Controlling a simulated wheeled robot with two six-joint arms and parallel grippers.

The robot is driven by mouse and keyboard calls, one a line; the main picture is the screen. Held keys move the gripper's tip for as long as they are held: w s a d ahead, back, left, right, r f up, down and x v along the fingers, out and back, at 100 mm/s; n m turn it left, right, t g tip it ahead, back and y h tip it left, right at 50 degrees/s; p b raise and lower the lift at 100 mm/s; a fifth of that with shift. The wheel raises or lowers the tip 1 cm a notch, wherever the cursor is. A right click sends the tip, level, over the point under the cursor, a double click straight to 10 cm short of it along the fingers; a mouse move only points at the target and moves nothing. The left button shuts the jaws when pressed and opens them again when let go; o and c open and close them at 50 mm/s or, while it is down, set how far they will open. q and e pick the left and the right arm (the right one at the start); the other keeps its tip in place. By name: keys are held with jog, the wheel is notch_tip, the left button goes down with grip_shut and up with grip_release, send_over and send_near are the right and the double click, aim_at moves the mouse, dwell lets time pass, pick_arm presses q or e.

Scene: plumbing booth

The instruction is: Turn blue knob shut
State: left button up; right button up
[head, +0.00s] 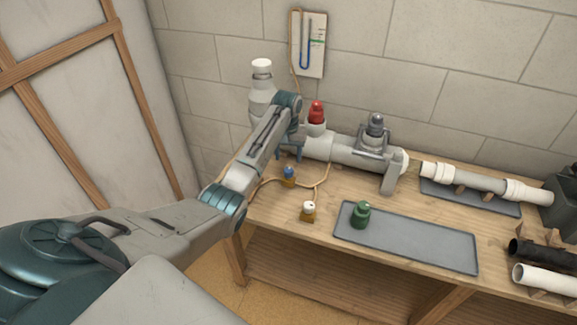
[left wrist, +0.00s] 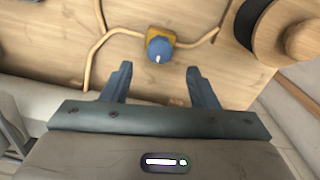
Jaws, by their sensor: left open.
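The blue knob (head: 289,171) sits on a small brass-yellow valve body on the bench, where tan tubing meets it. In the left wrist view the blue knob (left wrist: 158,49) shows from above with a pale mark on its top. My left gripper (left wrist: 159,70) is open and empty. Its two dark fingers point toward the knob, which lies just beyond the fingertips and between their lines, apart from both. In the head view my left wrist hangs just behind the knob, and the fingers are partly hidden by pipework and arm.
A white-capped valve (head: 308,208) stands just in front, on the same tubing. A red valve (head: 317,112) and white pipe run (head: 350,153) stand behind. A green fitting (head: 360,214) stands on a grey tray (head: 430,245). A gauge board (head: 312,60) hangs on the wall.

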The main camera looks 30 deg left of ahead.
aim_at(288, 169)
pick_arm(q)
notch_tip(288, 169, down, 6)
jog(key=shift+f+p, duration=0.1)
jog(key=shift+p, duration=0.25)
jog(key=shift+c, duration=0.4)
jog(key=c, duration=0.9)
